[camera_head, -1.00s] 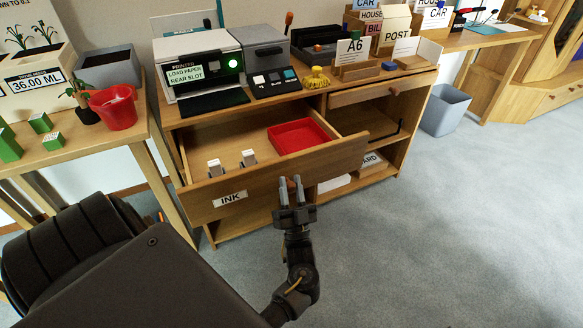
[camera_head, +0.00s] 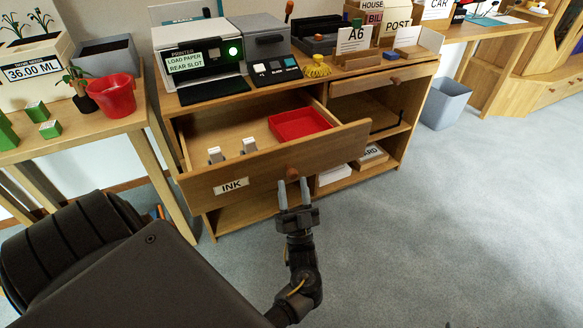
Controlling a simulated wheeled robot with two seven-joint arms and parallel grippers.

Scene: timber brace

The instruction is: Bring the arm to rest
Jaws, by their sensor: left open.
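My left gripper (camera_head: 293,194) is open and empty. Its two grey fingers point up at the front of the INK drawer (camera_head: 262,180), just below the round wooden knob (camera_head: 292,174). The knob shows clear above the fingertips, and I see nothing between the fingers. The drawer is pulled out. It holds a red tray (camera_head: 299,124) and two small grey and white cartridges (camera_head: 249,145) (camera_head: 215,154). My right gripper is not in view.
A printer (camera_head: 200,58) stands on the cabinet above the drawer. A side table at left bears a red pot (camera_head: 113,95) and green boxes (camera_head: 50,129). A grey bin (camera_head: 445,103) stands on the floor at right. The carpet (camera_head: 450,230) in front is clear.

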